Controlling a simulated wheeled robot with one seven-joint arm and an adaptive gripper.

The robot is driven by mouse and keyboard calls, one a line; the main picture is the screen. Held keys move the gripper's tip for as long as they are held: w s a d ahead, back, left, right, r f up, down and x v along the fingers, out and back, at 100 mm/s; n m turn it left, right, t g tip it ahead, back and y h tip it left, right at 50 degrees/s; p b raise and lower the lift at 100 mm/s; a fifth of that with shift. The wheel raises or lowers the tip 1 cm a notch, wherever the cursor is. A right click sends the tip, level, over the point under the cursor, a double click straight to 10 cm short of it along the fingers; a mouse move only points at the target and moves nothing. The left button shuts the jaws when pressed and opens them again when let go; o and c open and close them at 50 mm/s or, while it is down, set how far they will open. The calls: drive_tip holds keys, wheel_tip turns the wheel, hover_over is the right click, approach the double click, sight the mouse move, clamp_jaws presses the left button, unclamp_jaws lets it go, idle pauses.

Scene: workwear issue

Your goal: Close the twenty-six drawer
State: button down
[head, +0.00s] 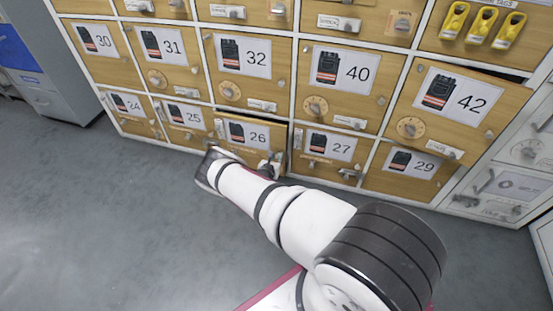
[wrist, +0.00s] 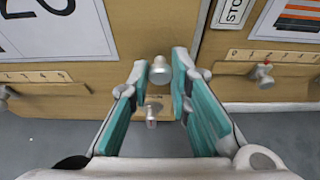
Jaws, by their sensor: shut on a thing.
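The twenty-six drawer (head: 228,128) is in the bottom row, with a white card showing a dark device and "26". A dark gap along its top and right edges suggests it stands slightly out from the cabinet. In the wrist view its wooden front (wrist: 125,20) fills the upper left and middle. My gripper (wrist: 161,76) has its teal-padded fingers on either side of a round metal knob (wrist: 159,72) on that front, shut on it. A small metal fitting (wrist: 151,112) shows below the knob.
Drawer 25 (head: 192,118) is to the left and drawer 27 (head: 328,146) to the right, both with projecting knobs. Drawer 42 (head: 462,105) above right shows a dark gap at its top. The grey floor (head: 110,220) in front is clear.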

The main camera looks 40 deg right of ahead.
sight(279, 151)
drive_tip(key=w+d+b, duration=0.2)
drive_tip(key=d, duration=0.1)
drive_tip(key=shift+w+d+f, duration=0.1)
drive_tip(key=shift+w+d, duration=0.1)
drive_tip(key=shift+w, duration=0.1)
drive_tip(key=c, duration=1.5)
unclamp_jaws()
drive_tip(key=shift+w+d, duration=0.1)
drive_tip(key=v, duration=1.2)
